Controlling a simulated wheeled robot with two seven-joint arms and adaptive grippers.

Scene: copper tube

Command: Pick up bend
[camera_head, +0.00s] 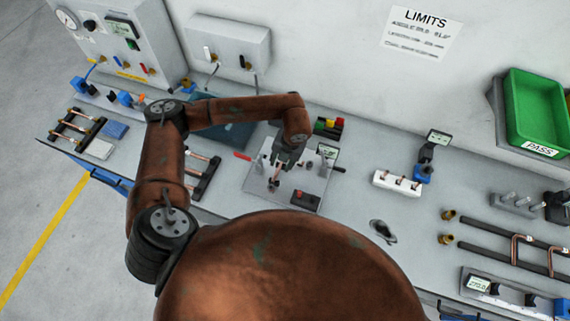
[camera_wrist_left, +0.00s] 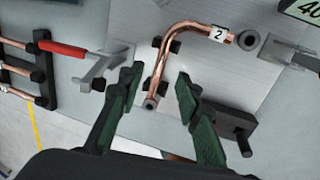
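The bend, a copper tube (camera_wrist_left: 162,65) with an L-shaped curve and a white label "2", shows in the left wrist view. It rests in black holders on a grey fixture plate (camera_head: 262,184). My left gripper (camera_wrist_left: 155,82) is open, with its green-padded fingers on either side of the bend's lower leg and a gap to each side. In the head view my left gripper (camera_head: 283,163) is over the fixture and hides most of the bend. My right gripper is not in view.
A red-handled clamp (camera_wrist_left: 68,50) stands left of the bend, and a black block sits at right. Racks with copper tubes (camera_head: 75,127) lie to the left. A green PASS bin (camera_head: 535,108) is at the right. A white holder (camera_head: 397,184) stands right of the fixture.

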